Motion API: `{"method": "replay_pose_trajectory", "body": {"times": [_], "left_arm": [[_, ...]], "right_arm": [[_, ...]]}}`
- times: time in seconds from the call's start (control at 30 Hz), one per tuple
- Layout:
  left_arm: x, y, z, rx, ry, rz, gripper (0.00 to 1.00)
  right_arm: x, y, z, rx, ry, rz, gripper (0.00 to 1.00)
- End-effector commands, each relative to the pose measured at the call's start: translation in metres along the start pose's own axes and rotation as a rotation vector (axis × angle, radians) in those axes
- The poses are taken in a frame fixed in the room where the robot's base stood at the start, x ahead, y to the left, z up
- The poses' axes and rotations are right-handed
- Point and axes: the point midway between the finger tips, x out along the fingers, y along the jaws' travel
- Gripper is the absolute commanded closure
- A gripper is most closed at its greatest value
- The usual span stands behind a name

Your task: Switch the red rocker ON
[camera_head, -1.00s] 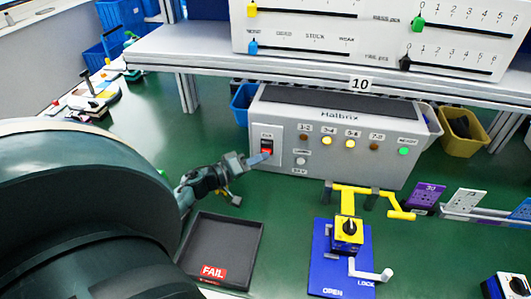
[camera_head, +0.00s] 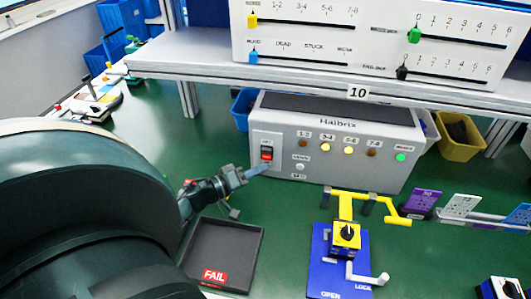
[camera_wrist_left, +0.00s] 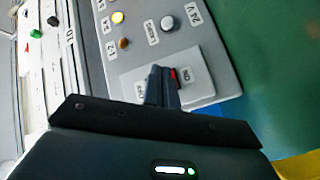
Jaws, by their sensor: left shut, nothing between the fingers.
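The red rocker (camera_head: 266,154) sits in a pale plate at the left of the grey Halbrix box (camera_head: 340,172). Its face is small in the head view, and I cannot tell which side is pressed. My left gripper (camera_head: 262,169) is shut and empty, with its tips just below the rocker, near the plate's lower edge. In the left wrist view the shut fingers (camera_wrist_left: 161,84) cover most of the rocker, and only a sliver of red (camera_wrist_left: 173,74) shows beside them. I cannot tell whether they touch it. My right gripper is out of view.
Several round lamps are right of the rocker; two yellow (camera_head: 326,148) and one green (camera_head: 400,157) look lit. A black FAIL tray (camera_head: 222,250) and a blue fixture with a yellow clamp (camera_head: 322,268) stand in front. A shelf (camera_head: 200,57) overhangs behind.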

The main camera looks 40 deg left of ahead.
Motion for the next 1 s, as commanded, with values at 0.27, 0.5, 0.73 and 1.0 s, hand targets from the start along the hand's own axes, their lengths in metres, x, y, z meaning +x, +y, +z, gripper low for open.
{"method": "replay_pose_trajectory", "body": {"times": [0.27, 0.5, 0.73, 1.0], "left_arm": [[-0.02, 0.017, 0.014, 0.0, 0.0, -0.001, 1.0], [-0.028, 0.021, 0.02, 0.001, 0.001, 0.0, 1.0], [-0.028, 0.021, 0.02, 0.001, 0.001, 0.0, 1.0], [-0.028, 0.021, 0.02, 0.001, 0.001, 0.0, 1.0]], "right_arm": [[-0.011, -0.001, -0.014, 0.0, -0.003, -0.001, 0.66], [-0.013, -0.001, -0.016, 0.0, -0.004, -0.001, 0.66], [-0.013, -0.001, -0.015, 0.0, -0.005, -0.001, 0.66], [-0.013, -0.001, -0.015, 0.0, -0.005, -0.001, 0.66]]}}
